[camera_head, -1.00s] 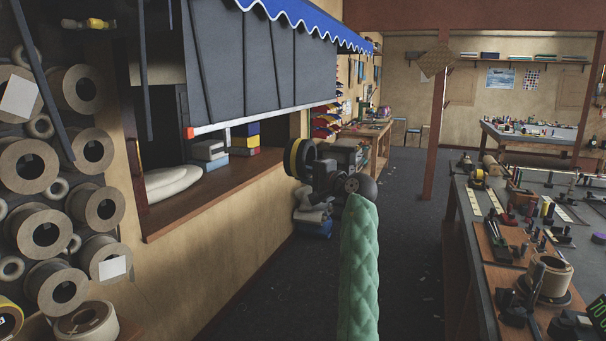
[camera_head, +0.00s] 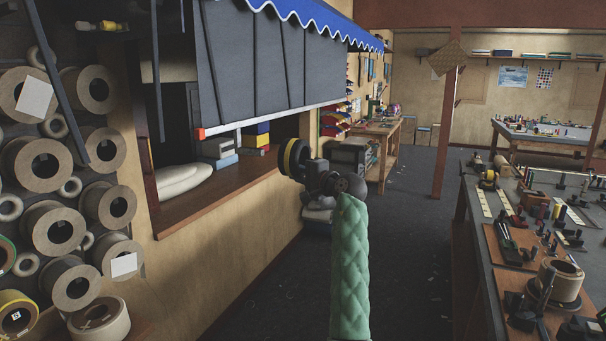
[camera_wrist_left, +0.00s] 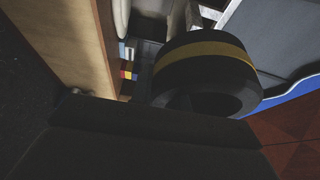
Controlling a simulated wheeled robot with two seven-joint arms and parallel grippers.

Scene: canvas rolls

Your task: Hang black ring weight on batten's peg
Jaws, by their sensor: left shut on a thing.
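The black ring weight (camera_head: 292,158), with a yellow band, is held in the air at the centre of the head view. My left gripper (camera_head: 312,170), at the end of a green padded arm, is shut on it. In the left wrist view the ring weight (camera_wrist_left: 205,72) is large, with its dark opening facing down; the fingers are hard to make out there. The pale batten (camera_head: 270,118) runs along the lower edge of the dark canvas, with an orange-red end (camera_head: 198,133). The ring is below and apart from the batten. I cannot make out a separate peg. My right gripper is not in view.
A wooden counter ledge (camera_head: 215,197) lies behind and left of the ring. Several canvas rolls (camera_head: 52,228) fill a rack at left. A blue scalloped awning (camera_head: 325,18) hangs above the canvas. A cluttered workbench (camera_head: 487,250) stands at right; the floor between is mostly clear.

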